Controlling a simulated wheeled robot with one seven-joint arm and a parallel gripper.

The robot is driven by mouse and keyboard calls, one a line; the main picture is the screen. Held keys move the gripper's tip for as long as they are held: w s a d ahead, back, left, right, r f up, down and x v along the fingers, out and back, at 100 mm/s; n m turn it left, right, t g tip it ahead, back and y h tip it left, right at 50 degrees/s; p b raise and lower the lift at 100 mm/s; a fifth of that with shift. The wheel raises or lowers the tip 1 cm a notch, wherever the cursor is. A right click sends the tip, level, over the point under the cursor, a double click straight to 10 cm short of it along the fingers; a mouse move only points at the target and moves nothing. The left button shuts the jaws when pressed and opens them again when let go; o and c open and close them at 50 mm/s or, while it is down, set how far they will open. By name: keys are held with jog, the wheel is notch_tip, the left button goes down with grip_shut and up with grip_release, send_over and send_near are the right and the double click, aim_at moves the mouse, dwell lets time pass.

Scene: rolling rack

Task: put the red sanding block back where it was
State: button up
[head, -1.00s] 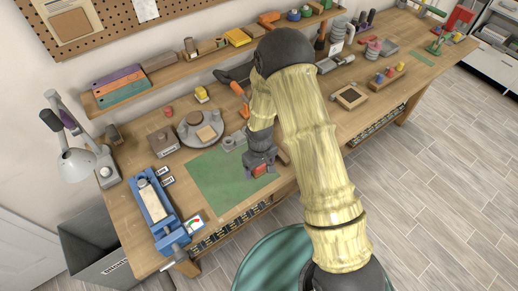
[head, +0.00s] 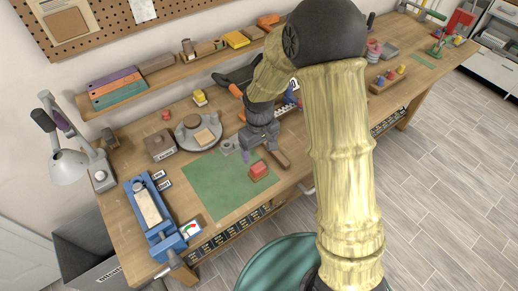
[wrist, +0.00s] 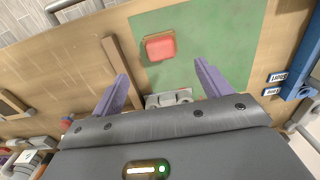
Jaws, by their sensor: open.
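The red sanding block (head: 258,170) lies on the green mat (head: 215,187), near the mat's right edge in the head view. The block also shows in the wrist view (wrist: 160,47), flat on the mat and ahead of the fingers. My gripper (head: 261,151) is above the far right edge of the mat, apart from the block. In the wrist view my gripper (wrist: 160,85) has its two purple fingers spread wide, with nothing held between them.
A wooden strip (head: 282,158) lies right beside the mat. A round grey tray (head: 185,137) with a wooden piece stands behind the mat. A blue vise (head: 157,225) is at the left front. A shelf (head: 165,80) with coloured boxes runs along the wall.

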dwell(0.6)
jog(key=s+d+r+m+t, duration=0.2)
jog(key=s+d+r+m, duration=0.4)
jog(key=s+d+r, duration=0.4)
jog(key=s+d, duration=0.2)
jog(key=d, duration=0.1)
jog(key=shift+s+d+m+t, duration=0.2)
jog(key=shift+m+t, duration=0.1)
jog(key=shift+m, duration=0.1)
jog(key=shift+r, duration=0.1)
dwell(0.3)
